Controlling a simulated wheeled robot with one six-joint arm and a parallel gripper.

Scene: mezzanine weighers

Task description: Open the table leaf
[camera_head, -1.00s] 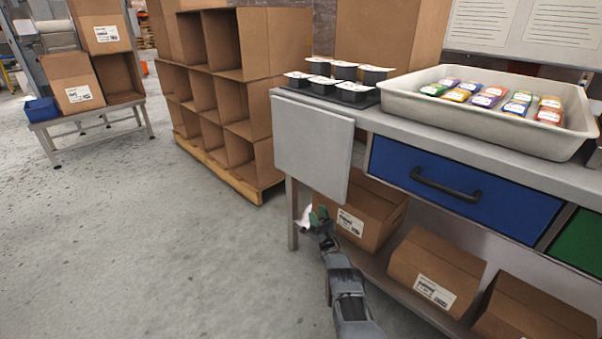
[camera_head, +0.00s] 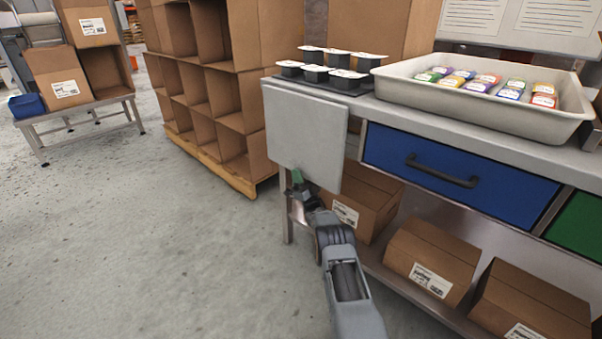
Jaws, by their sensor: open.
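The table leaf (camera_head: 306,135) is a light grey panel hanging down at the left end of the workbench. It hangs steeply from the bench top's edge. My gripper (camera_head: 297,180) is at the leaf's lower edge, near the lower left part. Its fingertips are small in the picture and partly hidden against the leaf; I cannot tell whether they touch it. The gripper is open, and I see nothing held in it.
The bench top (camera_head: 450,137) carries a grey tray (camera_head: 470,110) of colourful packs and several lidded black cups (camera_head: 315,74). A blue drawer (camera_head: 450,178) is right of the leaf. Cardboard boxes (camera_head: 430,262) fill the lower shelf. Floor at left is clear.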

